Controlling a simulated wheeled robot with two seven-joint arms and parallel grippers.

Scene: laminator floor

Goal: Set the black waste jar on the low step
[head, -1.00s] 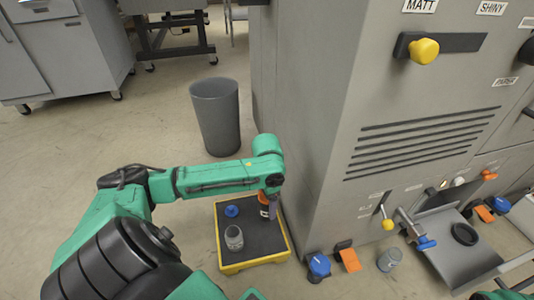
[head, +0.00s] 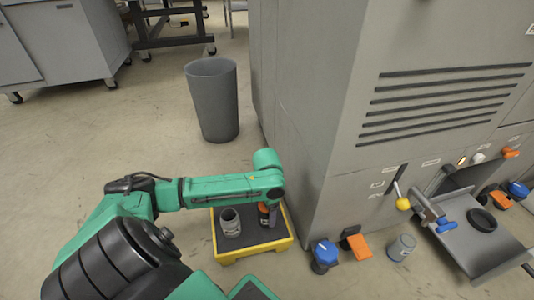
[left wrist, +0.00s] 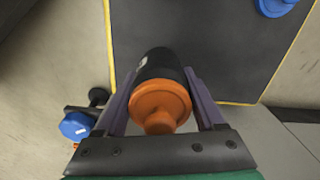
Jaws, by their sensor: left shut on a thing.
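The black waste jar (left wrist: 162,68) has an orange lid and sits between my left gripper's fingers in the left wrist view. My left gripper (head: 271,213) is shut on it, and the jar (head: 263,212) is partly hidden by the gripper in the head view. The low step (head: 255,248) has a dark top and a yellow rim, with the jar over its right part. The step's dark top (left wrist: 215,35) also fills the middle of the left wrist view. I cannot tell whether the jar's base touches it. My right gripper is not in view.
The large grey machine (head: 300,120) rises just right of the step. A blue-topped item (head: 325,255) and a grey bin (head: 213,100) stand nearby.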

